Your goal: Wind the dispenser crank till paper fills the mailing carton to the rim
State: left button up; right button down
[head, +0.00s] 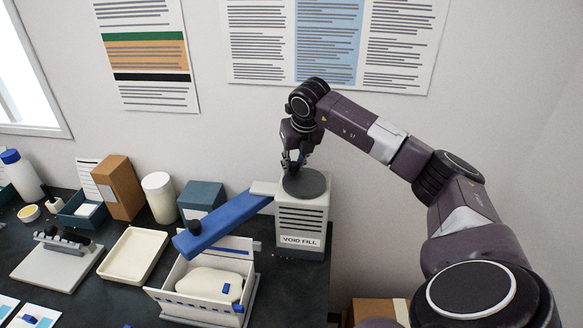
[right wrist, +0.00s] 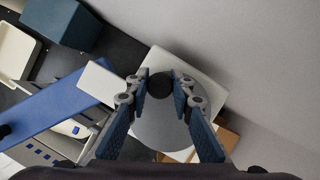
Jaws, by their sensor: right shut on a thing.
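The white dispenser (head: 301,218), labelled VOID FILL, stands at the table's right end. A grey round crank disc (head: 306,184) lies on its top. In the right wrist view the disc (right wrist: 165,125) carries a dark knob (right wrist: 160,84). My right gripper (head: 292,163) is above the disc; in the wrist view its fingers (right wrist: 160,88) are shut on the knob. A blue chute (head: 228,222) slopes from the dispenser to over the white mailing carton (head: 172,298). The open carton holds a pale rounded item with blue bits (head: 208,284). My left gripper is not in view.
The wall stands close behind the dispenser. A cardboard box (head: 378,311) is low at the right.

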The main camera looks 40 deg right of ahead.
aim_at(298, 182)
jog(key=shift+d+m+g+h+b, duration=0.2)
jog(key=shift+d+m+h, duration=0.15)
jog(key=shift+m, duration=0.6)
jog(key=shift+d+m+g+h+b, duration=0.15)
jog(key=shift+d+m+h, duration=0.15)
jog(key=shift+m, duration=0.65)
jog(key=shift+s+d, duration=0.1)
jog(key=c, duration=1.7)
grip_release()
jog(key=shift+r, duration=0.1)
jog(key=v, duration=1.2)
